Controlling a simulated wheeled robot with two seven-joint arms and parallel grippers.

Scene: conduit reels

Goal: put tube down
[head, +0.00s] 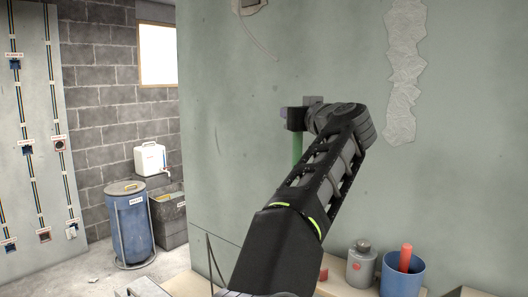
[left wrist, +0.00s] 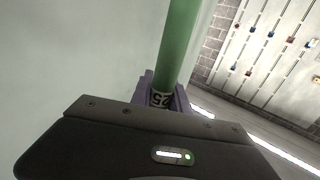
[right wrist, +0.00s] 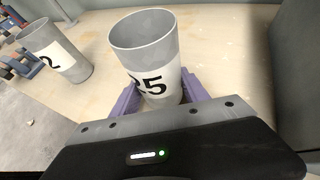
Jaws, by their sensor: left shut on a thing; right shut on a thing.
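My right gripper (right wrist: 160,98) is shut on a grey open-topped cup (right wrist: 146,40) with a white label marked 25. The cup is over a pale wooden surface; I cannot tell whether its base touches it. My right gripper is not visible in the head view.
A second grey cup (right wrist: 55,52), its label partly showing a 2, stands on the wooden surface (right wrist: 225,50). A grey canister (head: 361,266) and a blue cup (head: 402,275) holding a red item stand at lower right. A blue drum (head: 131,225) stands on the floor.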

